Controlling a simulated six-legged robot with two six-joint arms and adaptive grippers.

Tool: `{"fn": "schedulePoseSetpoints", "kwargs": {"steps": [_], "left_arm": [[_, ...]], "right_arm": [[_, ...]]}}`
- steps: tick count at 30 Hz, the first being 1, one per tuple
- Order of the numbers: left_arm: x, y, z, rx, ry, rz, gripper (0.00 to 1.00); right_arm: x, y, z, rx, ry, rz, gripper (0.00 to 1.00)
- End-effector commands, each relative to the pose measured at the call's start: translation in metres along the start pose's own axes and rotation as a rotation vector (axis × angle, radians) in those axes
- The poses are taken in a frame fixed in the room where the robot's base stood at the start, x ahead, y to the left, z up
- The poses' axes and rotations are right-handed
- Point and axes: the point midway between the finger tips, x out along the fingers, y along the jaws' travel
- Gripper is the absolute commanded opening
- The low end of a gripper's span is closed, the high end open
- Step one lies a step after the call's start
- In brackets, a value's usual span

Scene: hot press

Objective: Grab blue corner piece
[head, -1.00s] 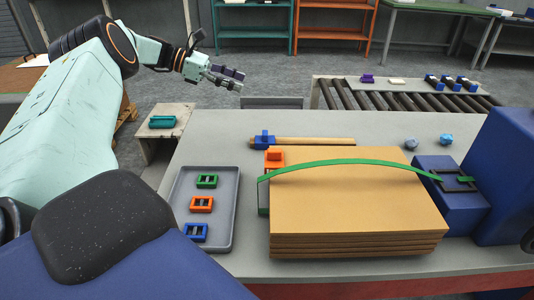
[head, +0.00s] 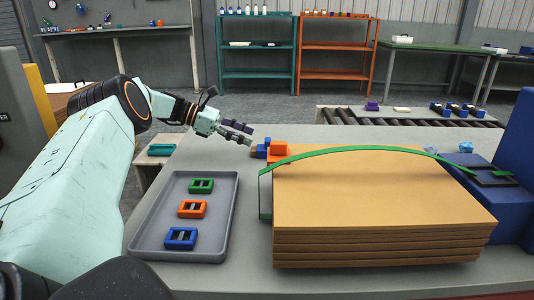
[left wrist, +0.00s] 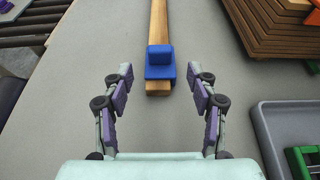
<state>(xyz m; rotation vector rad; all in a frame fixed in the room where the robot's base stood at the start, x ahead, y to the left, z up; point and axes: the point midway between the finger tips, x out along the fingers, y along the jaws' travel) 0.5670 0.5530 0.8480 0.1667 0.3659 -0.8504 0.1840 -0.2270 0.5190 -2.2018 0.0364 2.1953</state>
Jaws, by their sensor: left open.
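The blue corner piece (left wrist: 160,62) shows in the left wrist view as a small stepped blue block on a wooden bar (left wrist: 158,22). In the head view the blue corner piece (head: 262,150) is partly hidden behind an orange corner piece (head: 279,152). My left gripper (head: 243,134) is open and empty, just left of the blue piece in the head view. In the left wrist view its two fingers (left wrist: 163,88) stand apart on either side, with the blue piece ahead of them and between their lines, not touched. My right gripper is not in view.
A stack of brown boards (head: 385,225) with a green strap (head: 350,150) fills the right of the table. A grey tray (head: 150,225) holds green, orange and blue buckles. A roller conveyor (head: 345,116) lies behind the table.

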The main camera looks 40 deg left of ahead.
Motion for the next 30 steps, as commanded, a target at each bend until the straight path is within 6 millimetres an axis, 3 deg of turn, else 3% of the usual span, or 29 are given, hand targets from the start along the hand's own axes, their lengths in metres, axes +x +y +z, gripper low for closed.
{"fn": "schedulePoseSetpoints", "kwargs": {"steps": [8,15,23,30], "left_arm": [[0.026,-0.001,0.002,0.001,-0.001,-0.002,0.58],[0.06,-0.002,0.004,0.002,0.0,-0.002,0.58],[0.064,-0.002,0.006,0.001,0.0,0.0,0.58],[0.064,-0.002,0.006,0.001,0.0,0.0,0.39]], "right_arm": [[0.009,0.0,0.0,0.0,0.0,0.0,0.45],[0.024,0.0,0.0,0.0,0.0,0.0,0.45],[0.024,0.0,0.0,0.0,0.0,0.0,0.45],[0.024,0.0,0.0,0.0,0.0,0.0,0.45]]}}
